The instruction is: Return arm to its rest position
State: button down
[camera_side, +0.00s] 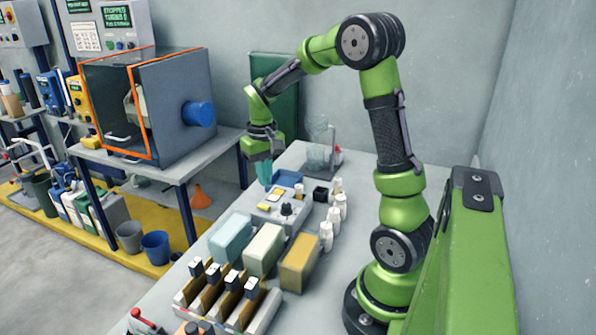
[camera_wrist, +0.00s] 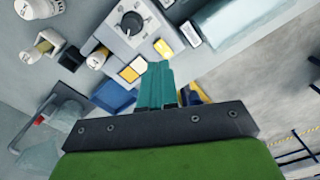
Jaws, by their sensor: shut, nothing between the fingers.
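My gripper (camera_side: 264,172) hangs from the green arm, pointing down above the far part of the work table. Its teal fingers are together, with nothing between them. In the wrist view the shut fingers (camera_wrist: 161,84) point toward a grey device with a round black knob (camera_wrist: 131,22). The fingers appear apart from everything on the table. In the side view the arm is raised and bent over, with its elbow high above the table.
A blue tray (camera_side: 288,178) and a control box (camera_side: 273,211) lie close below my gripper. Several white bottles (camera_side: 326,235) stand to their right. Nearer are three block-like tanks (camera_side: 264,249) and a rack (camera_side: 228,300) with dark-topped pieces. A glass vessel (camera_side: 317,155) stands behind.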

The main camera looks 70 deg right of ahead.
dwell(0.3)
jog(key=shift+s+a+f+m, duration=0.25)
jog(key=shift+s+a+m, duration=0.05)
jog(key=shift+a, duration=0.1)
jog(key=s+a+r+n+t+y, duration=0.1)
jog(key=s+a+r+t, duration=0.2)
jog(key=a, duration=0.6)
jog(key=s+a+r+n+t+y, duration=0.1)
jog(key=s+a+r+t, duration=0.3)
jog(key=s+a+r, duration=0.3)
jog(key=a+r, duration=0.1)
jog(key=a, duration=0.2)
jog(key=shift+s+r+n, duration=0.2)
jog(key=shift+n, duration=0.1)
